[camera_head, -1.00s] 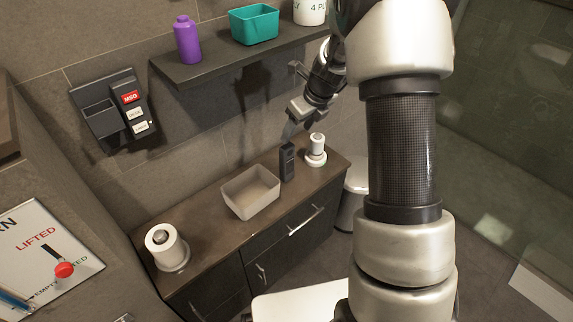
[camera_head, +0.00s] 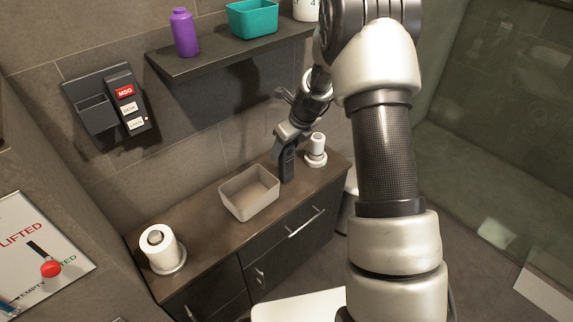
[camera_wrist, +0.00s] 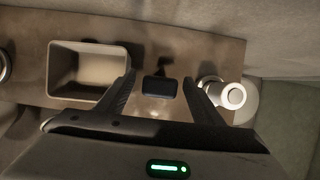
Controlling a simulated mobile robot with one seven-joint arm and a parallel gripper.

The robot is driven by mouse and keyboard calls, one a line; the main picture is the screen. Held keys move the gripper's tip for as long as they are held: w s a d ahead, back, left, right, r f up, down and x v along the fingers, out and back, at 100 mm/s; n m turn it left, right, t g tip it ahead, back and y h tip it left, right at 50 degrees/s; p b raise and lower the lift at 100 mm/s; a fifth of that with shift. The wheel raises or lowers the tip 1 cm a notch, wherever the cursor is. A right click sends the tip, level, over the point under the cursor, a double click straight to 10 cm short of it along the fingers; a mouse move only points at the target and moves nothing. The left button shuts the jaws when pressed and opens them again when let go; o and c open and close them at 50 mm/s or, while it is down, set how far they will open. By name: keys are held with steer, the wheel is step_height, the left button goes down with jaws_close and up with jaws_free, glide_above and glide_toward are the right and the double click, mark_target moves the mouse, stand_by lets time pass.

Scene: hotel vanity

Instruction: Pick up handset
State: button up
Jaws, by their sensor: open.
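The handset (camera_head: 287,166) is a dark, slim block standing upright on the brown vanity top, between the beige bin and a white cylinder. In the wrist view the handset (camera_wrist: 159,88) shows from above as a dark rounded block. My gripper (camera_head: 284,150) is at the handset's upper end in the head view. In the wrist view my gripper (camera_wrist: 160,90) is open, with one finger on each side of the handset and a gap on both sides. Neither finger appears to touch it.
The beige open bin (camera_head: 226,204) stands close to the left of the handset, and the white cylinder (camera_head: 316,146) close to the right. A paper roll (camera_head: 160,246) is at the left end of the counter. A dark shelf (camera_head: 190,71) overhangs the wall behind.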

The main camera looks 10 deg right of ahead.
steer(key=shift+c, duration=0.4)
jaws_close()
steer(key=shift+r, duration=0.1)
